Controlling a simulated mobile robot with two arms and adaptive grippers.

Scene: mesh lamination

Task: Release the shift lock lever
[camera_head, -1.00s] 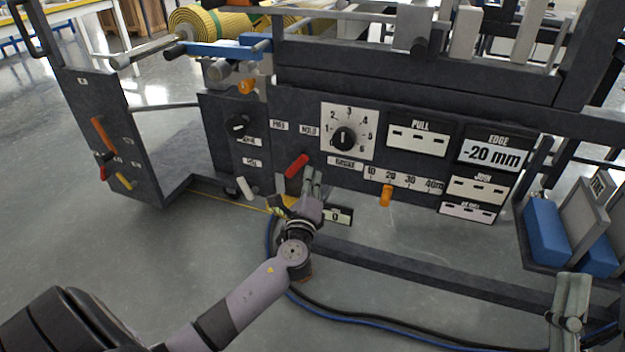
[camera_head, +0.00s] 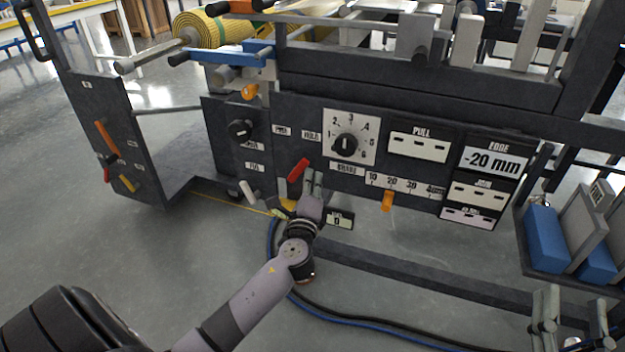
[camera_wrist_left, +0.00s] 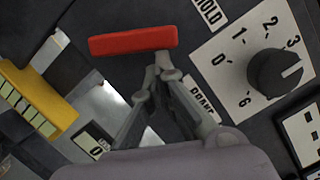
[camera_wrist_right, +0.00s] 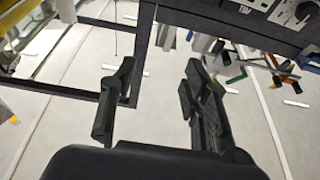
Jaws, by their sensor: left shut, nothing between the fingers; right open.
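A red lever (camera_head: 299,169) sits on the dark front panel, below a HOLD label and left of a BRAKE label. My left gripper (camera_head: 314,178) is shut and empty, its tips just right of this lever. In the left wrist view, the red lever (camera_wrist_left: 132,41) lies just beyond the closed fingertips (camera_wrist_left: 165,66); I cannot tell whether they touch. I can read no shift lock label. My right gripper (camera_head: 572,308) is open and empty at the lower right; its spread fingers show in the right wrist view (camera_wrist_right: 159,75).
A numbered dial (camera_head: 346,144) and an orange slider (camera_head: 387,201) are on the panel. A left side panel (camera_head: 115,165) carries orange, red and yellow levers. Blue blocks (camera_head: 546,238) stand at the right. Cables (camera_head: 350,316) run across the floor below a dark beam (camera_head: 420,271).

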